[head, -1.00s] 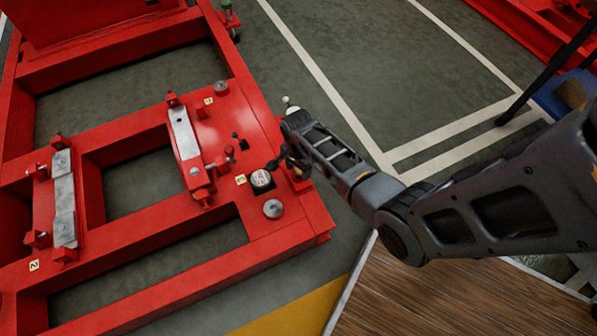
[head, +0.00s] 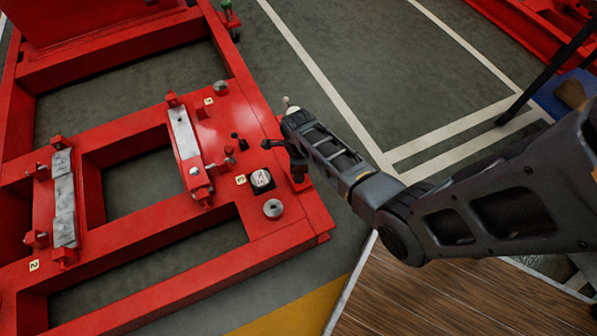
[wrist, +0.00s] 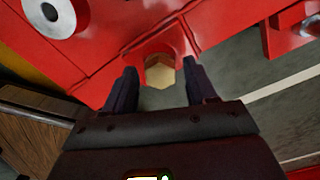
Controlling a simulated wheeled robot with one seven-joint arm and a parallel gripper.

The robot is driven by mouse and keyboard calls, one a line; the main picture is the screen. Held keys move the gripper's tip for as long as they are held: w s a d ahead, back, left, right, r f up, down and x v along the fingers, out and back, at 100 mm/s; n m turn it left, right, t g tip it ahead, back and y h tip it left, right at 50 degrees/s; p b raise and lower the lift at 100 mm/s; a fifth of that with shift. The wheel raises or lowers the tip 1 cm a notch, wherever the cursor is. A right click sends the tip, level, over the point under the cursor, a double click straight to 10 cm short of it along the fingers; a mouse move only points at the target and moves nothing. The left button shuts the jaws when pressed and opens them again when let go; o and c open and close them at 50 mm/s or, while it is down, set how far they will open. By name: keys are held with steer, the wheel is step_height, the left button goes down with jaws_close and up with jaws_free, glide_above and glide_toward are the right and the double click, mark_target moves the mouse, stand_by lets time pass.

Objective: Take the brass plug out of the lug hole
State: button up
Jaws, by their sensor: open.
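The brass plug (wrist: 160,75) shows in the wrist view as a hexagonal tan head at the end of the red lug (wrist: 164,42). It appears seated in the lug hole; its shank is hidden. My gripper (wrist: 161,70) is open, with one dark finger on each side of the plug head and a visible gap to each. In the head view, my gripper (head: 283,161) is at the right edge of the red frame (head: 280,245). The plug cannot be made out there, as my fingers and arm cover that area.
A silver-topped block (head: 261,180) and a round metal pad (head: 273,208) stand on the frame close to my gripper. Small dark fittings (head: 238,141) lie further left. A wooden platform (head: 430,295) is below my arm. Grey floor right of the frame is open.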

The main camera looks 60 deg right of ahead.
steer(key=shift+m, duration=0.7)
steer(key=shift+c, duration=0.4)
jaws_close()
steer(key=shift+p, duration=0.4)
stand_by(0.4)
